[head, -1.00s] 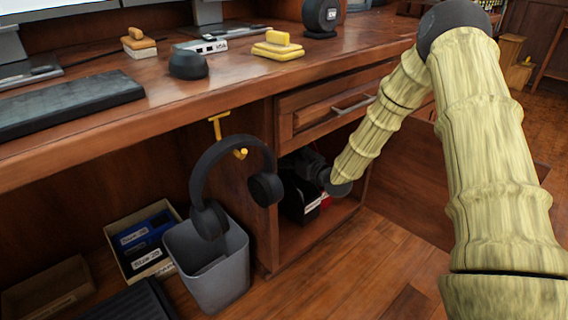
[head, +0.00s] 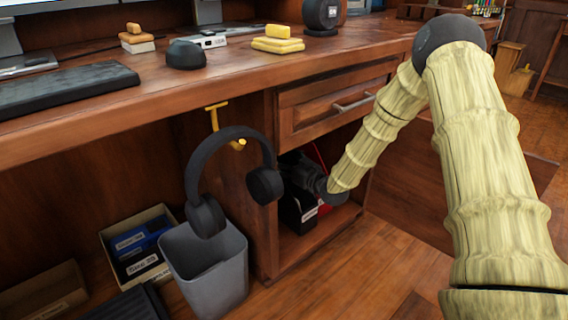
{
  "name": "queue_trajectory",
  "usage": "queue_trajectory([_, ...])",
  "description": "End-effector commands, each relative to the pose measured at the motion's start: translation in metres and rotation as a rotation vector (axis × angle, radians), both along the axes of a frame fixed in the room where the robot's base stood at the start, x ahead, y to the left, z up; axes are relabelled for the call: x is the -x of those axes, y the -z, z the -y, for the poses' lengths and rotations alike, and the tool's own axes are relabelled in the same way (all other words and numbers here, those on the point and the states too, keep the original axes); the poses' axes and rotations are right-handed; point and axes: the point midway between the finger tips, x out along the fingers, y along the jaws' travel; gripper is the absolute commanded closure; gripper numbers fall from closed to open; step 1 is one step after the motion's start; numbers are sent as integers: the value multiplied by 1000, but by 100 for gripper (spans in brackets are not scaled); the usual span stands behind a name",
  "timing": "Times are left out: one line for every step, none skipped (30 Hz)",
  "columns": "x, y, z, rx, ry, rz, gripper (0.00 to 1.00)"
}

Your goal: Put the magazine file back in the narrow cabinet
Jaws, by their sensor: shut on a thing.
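The narrow cabinet (head: 275,240) is the open compartment under the drawer at the right of the desk. A black magazine file (head: 299,214) with a small white label stands inside it, low in the opening. My gripper (head: 292,168) reaches into the compartment from the right and is shut on the file's upper part. The dark fingers blend with the black file, so the exact contact is hard to see. The file's back and far side are hidden in shadow and behind my gripper. Something red (head: 325,209) shows just right of the file.
Headphones (head: 232,140) hang on a yellow hook (head: 215,118) just left of the opening. A grey bin (head: 215,280) and a box of blue items (head: 112,228) stand below. A closed drawer (head: 325,108) is above. Open floor lies at the front right.

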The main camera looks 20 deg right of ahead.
Motion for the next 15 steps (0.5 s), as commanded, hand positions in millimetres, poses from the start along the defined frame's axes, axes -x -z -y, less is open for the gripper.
queue_trajectory([0,-1,0,0,0,1,82])
queue_trajectory([0,-1,0,0,0,1,82])
queue_trajectory([0,-1,0,0,0,1,82])
queue_trajectory([0,-1,0,0,0,1,82])
queue_trajectory([0,0,0,0,0,1,82])
queue_trajectory([0,1,0,0,0,1,82])
queue_trajectory([0,1,0,0,0,0,21])
queue_trajectory([0,1,0,0,0,0,16])
queue_trajectory([0,1,0,0,0,0,15])
queue_trajectory([0,1,0,0,0,0,15])
queue_trajectory([0,1,0,0,0,0,15])
queue_trajectory([0,1,0,0,0,0,15])
queue_trajectory([0,1,0,0,0,0,15])
queue_trajectory([0,1,0,0,0,0,15])
queue_trajectory([0,1,0,0,0,0,15])
